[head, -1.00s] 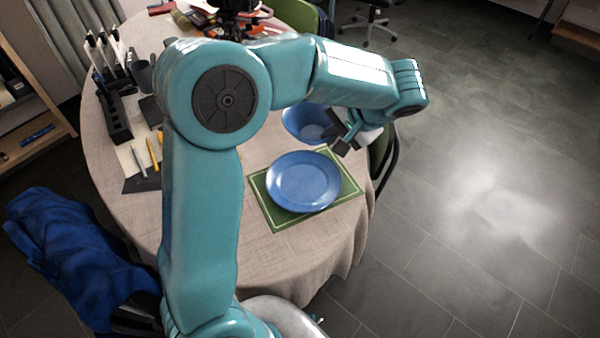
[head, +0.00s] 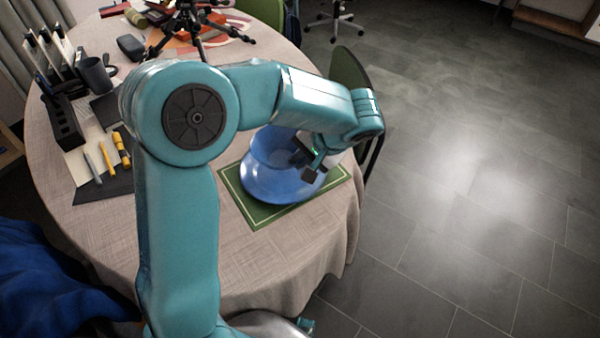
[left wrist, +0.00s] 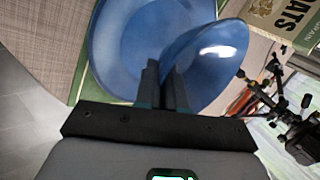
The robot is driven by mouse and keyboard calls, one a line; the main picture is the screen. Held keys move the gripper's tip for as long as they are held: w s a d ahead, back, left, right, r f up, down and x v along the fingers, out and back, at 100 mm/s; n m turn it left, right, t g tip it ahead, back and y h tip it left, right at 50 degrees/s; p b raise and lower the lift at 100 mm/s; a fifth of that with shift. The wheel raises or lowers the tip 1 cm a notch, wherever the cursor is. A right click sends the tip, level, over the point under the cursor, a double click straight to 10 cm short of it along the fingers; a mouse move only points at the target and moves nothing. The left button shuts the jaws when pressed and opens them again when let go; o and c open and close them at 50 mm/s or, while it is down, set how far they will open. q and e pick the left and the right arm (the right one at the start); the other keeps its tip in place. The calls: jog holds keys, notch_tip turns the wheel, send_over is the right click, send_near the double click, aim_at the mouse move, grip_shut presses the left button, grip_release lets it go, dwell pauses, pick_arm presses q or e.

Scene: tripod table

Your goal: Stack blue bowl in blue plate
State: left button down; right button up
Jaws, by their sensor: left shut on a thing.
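My left gripper (head: 308,160) is shut on the rim of the blue bowl (head: 272,146). The bowl overlaps the far part of the blue plate (head: 272,192) in the head view. The plate lies on a green mat (head: 246,208). In the left wrist view the fingers (left wrist: 165,85) pinch the near edge of the bowl (left wrist: 213,62), which looks tilted, in front of the plate (left wrist: 108,45). I cannot tell whether bowl and plate touch. My arm hides part of both in the head view. My right gripper is in neither view.
A black tripod (head: 190,28) stands at the back of the round table. A green chair (head: 350,75) is beyond the right edge.

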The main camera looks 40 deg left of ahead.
pick_arm(q)
notch_tip(320, 180, down, 4)
jog(key=shift+r+b, duration=0.15)
jog(key=shift+b, duration=0.85)
jog(key=shift+w, duration=0.1)
jog(key=shift+r, duration=0.1)
jog(key=shift+r, duration=0.1)
jog(key=shift+f, duration=0.35)
jog(key=c, duration=1.7)
grip_release()
jog(key=shift+f, duration=0.1)
jog(key=o, duration=0.5)
jog(key=shift+c, duration=0.2)
